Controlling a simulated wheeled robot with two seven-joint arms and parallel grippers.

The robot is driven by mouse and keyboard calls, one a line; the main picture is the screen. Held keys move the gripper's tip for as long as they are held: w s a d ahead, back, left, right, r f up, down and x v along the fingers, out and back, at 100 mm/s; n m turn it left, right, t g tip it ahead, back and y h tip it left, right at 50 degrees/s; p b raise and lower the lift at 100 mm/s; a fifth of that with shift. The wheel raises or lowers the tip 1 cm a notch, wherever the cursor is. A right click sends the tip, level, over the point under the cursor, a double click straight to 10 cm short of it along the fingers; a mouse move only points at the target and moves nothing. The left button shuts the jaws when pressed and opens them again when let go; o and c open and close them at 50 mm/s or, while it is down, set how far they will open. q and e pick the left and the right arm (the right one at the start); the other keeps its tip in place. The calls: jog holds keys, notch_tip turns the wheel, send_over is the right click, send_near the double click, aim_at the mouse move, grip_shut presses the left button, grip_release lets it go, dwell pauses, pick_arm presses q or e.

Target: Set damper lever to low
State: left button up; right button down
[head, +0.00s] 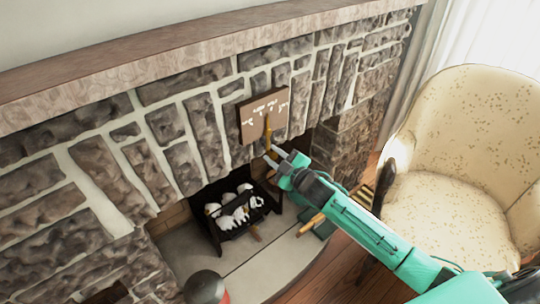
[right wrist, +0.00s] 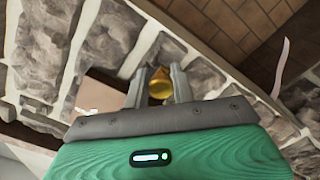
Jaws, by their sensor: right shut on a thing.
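The damper plate (head: 255,112) is a brown square with white lettering, mounted on the stone fireplace front above the firebox. The brass damper lever (head: 268,124) runs down from the plate's middle, roughly upright. My right gripper (head: 272,154) is at its lower end. In the right wrist view, the lever's golden knob (right wrist: 160,82) sits between the two grey fingers of my right gripper (right wrist: 160,84), which are shut on it. The plate's lettering is too small to read. My left gripper is not in view.
The firebox holds a grate with pale logs (head: 236,208) below the lever. A cream patterned armchair (head: 455,140) stands at the right, close to my right arm. A mantel shelf (head: 150,52) runs above the stones.

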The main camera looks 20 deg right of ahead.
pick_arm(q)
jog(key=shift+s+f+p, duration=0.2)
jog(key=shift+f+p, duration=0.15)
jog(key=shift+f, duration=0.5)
pick_arm(e)
jog(key=shift+w+d+r+n, duration=0.15)
jog(key=shift+d+n, duration=0.2)
jog(key=shift+n, duration=0.4)
jog(key=shift+w+d+r+n, duration=0.15)
jog(key=shift+d+n, duration=0.15)
jog(key=shift+n, duration=0.45)
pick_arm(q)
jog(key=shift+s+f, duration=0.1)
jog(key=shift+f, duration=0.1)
pick_arm(e)
jog(key=c, duration=1.2)
grip_release()
jog(key=shift+a, duration=0.1)
jog(key=shift+c, duration=0.2)
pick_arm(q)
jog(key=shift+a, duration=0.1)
pick_arm(e)
jog(key=shift+f, duration=0.1)
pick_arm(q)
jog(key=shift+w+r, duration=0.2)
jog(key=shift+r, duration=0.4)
pick_arm(e)
jog(key=v, duration=1.4)
